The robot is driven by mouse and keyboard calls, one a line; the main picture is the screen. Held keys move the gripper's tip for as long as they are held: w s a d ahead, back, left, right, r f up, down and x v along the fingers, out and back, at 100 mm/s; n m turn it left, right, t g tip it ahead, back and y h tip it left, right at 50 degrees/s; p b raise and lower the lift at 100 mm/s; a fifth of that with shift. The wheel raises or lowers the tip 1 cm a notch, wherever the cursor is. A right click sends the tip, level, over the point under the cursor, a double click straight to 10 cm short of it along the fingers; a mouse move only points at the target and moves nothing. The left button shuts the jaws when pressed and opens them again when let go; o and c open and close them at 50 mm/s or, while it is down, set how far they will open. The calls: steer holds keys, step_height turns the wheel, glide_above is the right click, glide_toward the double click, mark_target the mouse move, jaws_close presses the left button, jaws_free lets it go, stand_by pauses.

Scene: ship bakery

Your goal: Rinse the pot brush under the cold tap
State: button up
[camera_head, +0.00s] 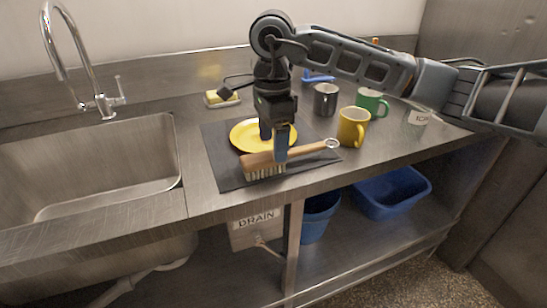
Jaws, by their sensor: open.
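The pot brush (257,160) has a wooden head and handle with pale bristles facing down. It lies on the dark mat (226,177) in front of the yellow plate, its handle and hanging ring pointing right. My gripper (273,150) points down over the brush, with its fingers open at the handle near the head. One finger is on the near side of the handle; the other is behind it. I cannot tell whether they touch it. The tap (85,85), with a tall curved spout and a lever, stands behind the sink (110,185) at left. No water shows from it.
A yellow plate (243,133) is under my gripper. A yellow mug (353,127), a dark mug (325,98) and a green mug (371,103) stand to the right. A yellow sponge or soap on a dish (221,98) sits behind. Blue tubs (392,192) are on the lower shelf.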

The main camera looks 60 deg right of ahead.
steer(key=shift+a+f, duration=0.1)
steer(key=shift+f, duration=1.35)
